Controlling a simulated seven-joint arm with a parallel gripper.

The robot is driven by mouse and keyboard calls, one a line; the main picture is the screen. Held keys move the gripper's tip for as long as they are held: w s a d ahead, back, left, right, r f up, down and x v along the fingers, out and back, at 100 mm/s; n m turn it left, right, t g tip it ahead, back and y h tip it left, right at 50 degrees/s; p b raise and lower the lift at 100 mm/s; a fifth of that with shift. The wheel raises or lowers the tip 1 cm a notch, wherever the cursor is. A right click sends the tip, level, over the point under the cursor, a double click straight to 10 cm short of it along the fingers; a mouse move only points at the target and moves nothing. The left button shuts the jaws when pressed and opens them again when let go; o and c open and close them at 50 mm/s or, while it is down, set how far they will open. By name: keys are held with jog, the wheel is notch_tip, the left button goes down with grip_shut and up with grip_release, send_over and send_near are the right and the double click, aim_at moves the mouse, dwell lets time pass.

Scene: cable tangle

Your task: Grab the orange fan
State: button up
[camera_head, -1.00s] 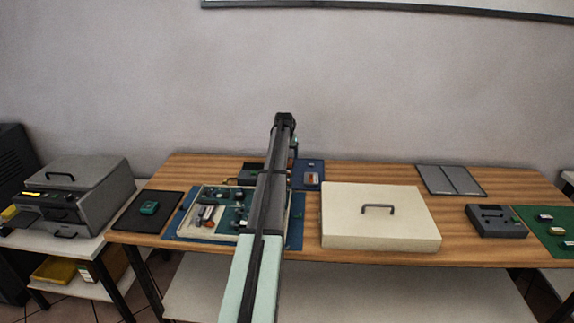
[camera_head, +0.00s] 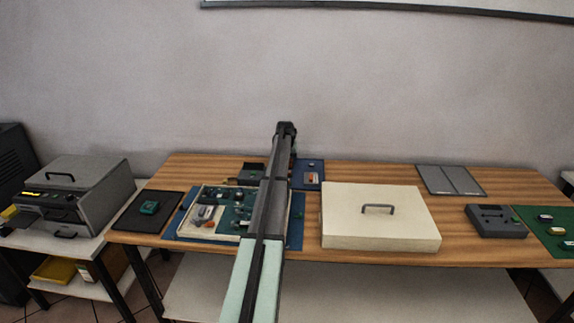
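No orange fan can be made out for certain. A shallow white tray (camera_head: 181,233) on the left half of the table holds several small parts, some with a hint of orange, too small to identify. My arm reaches from the bottom centre over the table, crossing the right side of the tray. Its far end bends down behind the arm links, so my gripper is hidden and I cannot see what it is near or whether it holds anything.
A cream box with a handle (camera_head: 380,228) stands right of my arm. A black mat (camera_head: 133,222) with a green part lies left of the tray. A grey machine (camera_head: 82,190) stands far left. A dark grey device (camera_head: 496,221) sits at right. Bare wood lies between.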

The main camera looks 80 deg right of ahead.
jog(key=c, duration=0.5)
